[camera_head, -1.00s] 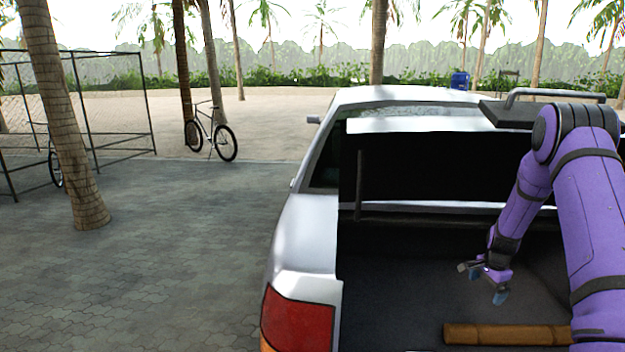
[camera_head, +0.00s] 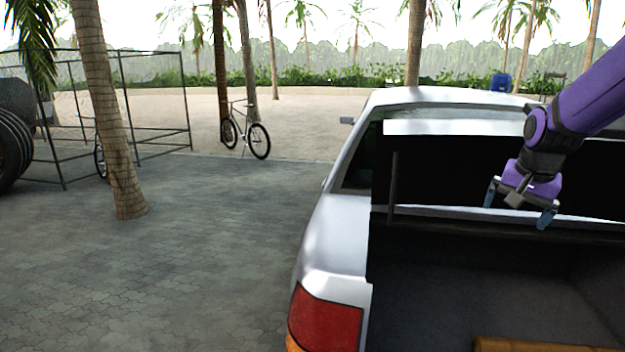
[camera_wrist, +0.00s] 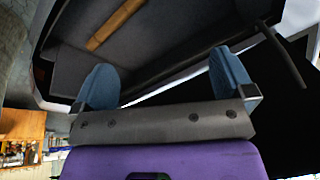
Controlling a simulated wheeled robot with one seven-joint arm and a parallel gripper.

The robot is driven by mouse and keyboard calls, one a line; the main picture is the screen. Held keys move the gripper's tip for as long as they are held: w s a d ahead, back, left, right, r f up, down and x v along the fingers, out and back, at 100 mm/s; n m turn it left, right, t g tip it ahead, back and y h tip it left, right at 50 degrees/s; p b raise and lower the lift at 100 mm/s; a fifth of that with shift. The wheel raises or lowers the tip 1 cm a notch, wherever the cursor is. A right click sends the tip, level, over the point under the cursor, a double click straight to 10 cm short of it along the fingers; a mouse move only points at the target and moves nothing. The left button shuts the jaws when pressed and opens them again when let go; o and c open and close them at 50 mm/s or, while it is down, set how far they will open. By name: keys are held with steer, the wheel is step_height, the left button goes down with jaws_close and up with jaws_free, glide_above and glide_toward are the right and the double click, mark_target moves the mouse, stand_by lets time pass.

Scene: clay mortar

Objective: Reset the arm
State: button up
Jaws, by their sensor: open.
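My purple arm reaches in from the right in the head view. My gripper (camera_head: 520,208) hangs over the bed of a white pickup truck (camera_head: 335,235), in front of the dark cab back. Its two blue-grey fingers are spread apart with nothing between them. In the wrist view the gripper (camera_wrist: 165,85) also shows open and empty, with the truck bed beyond it.
A brown wooden cylinder (camera_head: 530,345) lies on the bed floor; it also shows in the wrist view (camera_wrist: 115,25). A dark upright bar (camera_head: 393,188) stands by the bed's left wall. Left of the truck, the paving is clear up to a palm trunk (camera_head: 110,110), and a bicycle (camera_head: 246,132) stands farther back.

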steer(key=s+a+r+n, duration=0.2)
steer(key=s+a, duration=0.1)
steer(key=s, duration=0.5)
steer(key=s+a+r+n+t, duration=0.1)
steer(key=s+a+r+n, duration=0.2)
steer(key=s, duration=0.6)
steer(key=s+a+r+n+t, duration=0.1)
steer(key=s+a+r+n, duration=0.1)
steer(key=s+a, duration=0.3)
steer(key=s, duration=0.3)
steer(key=shift+s+r+n+y, duration=0.15)
steer(key=shift+s+n+y, duration=0.15)
steer(key=shift+s+n, duration=0.1)
